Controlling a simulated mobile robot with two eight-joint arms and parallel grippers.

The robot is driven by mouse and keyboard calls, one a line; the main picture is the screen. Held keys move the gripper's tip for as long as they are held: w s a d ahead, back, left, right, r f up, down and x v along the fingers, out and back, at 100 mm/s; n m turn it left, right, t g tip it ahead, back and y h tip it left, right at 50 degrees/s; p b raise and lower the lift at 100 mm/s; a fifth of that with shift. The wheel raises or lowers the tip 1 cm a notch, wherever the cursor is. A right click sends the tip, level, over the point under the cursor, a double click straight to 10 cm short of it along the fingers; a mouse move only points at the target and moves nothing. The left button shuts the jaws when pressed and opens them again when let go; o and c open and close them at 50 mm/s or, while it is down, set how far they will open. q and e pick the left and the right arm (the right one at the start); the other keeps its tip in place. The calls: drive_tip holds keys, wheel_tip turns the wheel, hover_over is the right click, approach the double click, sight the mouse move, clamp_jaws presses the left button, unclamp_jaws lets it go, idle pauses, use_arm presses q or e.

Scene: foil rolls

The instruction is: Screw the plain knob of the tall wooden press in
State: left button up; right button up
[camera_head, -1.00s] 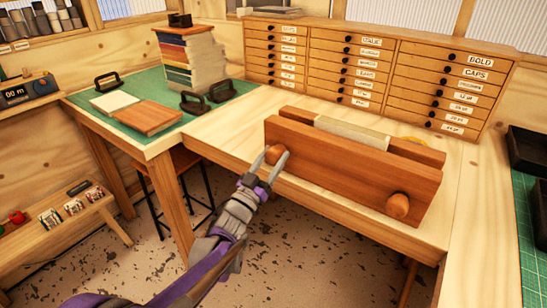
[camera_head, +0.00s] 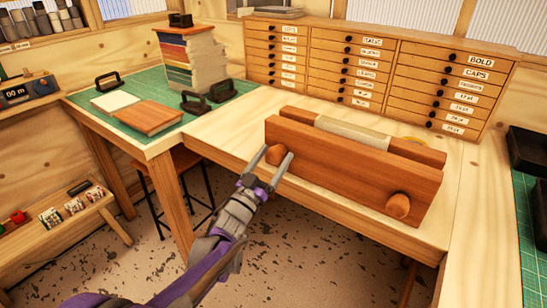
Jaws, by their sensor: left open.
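The wooden press (camera_head: 345,165) stands on the light wooden bench, with a thick front board and a lower-looking rear board (camera_head: 417,152). A pale block (camera_head: 352,134) sits between the boards at the top. Two round wooden knobs show on the front board: a left knob (camera_head: 275,154) and a right knob (camera_head: 398,206). I cannot tell any marking on either. My left gripper (camera_head: 276,156) comes up from below, its two grey fingers apart on either side of the left knob. It is open; contact cannot be made out. My right gripper is not in view.
A wide cabinet of labelled drawers (camera_head: 375,72) stands behind the press. At left, a green mat (camera_head: 150,88) carries a stack of books (camera_head: 190,62), a brown board (camera_head: 148,117) and black-handled items. Black trays (camera_head: 527,155) lie at far right.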

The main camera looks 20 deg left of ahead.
use_arm(q)
drive_tip(key=v, duration=1)
drive_tip(key=shift+s, duration=0.35)
drive_tip(key=shift+a+f+y, duration=0.1)
drive_tip(key=shift+a+y, duration=0.05)
drive_tip(key=shift+y, duration=0.25)
